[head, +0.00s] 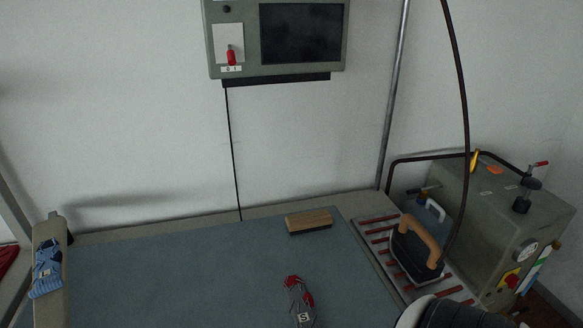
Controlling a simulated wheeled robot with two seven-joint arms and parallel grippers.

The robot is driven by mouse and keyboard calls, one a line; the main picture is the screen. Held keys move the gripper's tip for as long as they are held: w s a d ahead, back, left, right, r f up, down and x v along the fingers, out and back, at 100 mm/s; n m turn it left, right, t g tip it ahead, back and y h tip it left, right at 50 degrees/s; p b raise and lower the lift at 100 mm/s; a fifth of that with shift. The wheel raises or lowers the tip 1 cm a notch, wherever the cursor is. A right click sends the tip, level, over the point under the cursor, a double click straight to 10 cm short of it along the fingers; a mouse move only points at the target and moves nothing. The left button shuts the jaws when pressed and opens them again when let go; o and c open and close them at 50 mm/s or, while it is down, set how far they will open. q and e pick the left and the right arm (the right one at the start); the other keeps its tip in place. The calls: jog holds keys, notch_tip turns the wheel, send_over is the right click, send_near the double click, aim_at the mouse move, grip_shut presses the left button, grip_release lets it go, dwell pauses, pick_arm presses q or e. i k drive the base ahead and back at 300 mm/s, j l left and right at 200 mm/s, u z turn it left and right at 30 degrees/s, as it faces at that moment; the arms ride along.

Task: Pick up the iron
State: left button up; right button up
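The iron (407,252) has a dark body and a tan wooden handle (418,236). It rests on a rack (375,236) with red bars, at the right of the table. A dark hose (463,110) runs down from above to the back of the iron. Nothing is holding the iron. A black and white part of my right arm shows at the bottom right edge, in front of the rack and close to the iron. Neither gripper shows in the head view.
A grey-green boiler (520,215) with a gauge stands right of the rack. A wooden brush (308,222) and a grey and red bundle (299,300) lie on the blue-grey table (180,270). A narrow padded board (52,232) with blue striped cloth (46,272) stands left.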

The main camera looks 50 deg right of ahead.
aim_at(417, 253)
jog(key=z, duration=2.5)
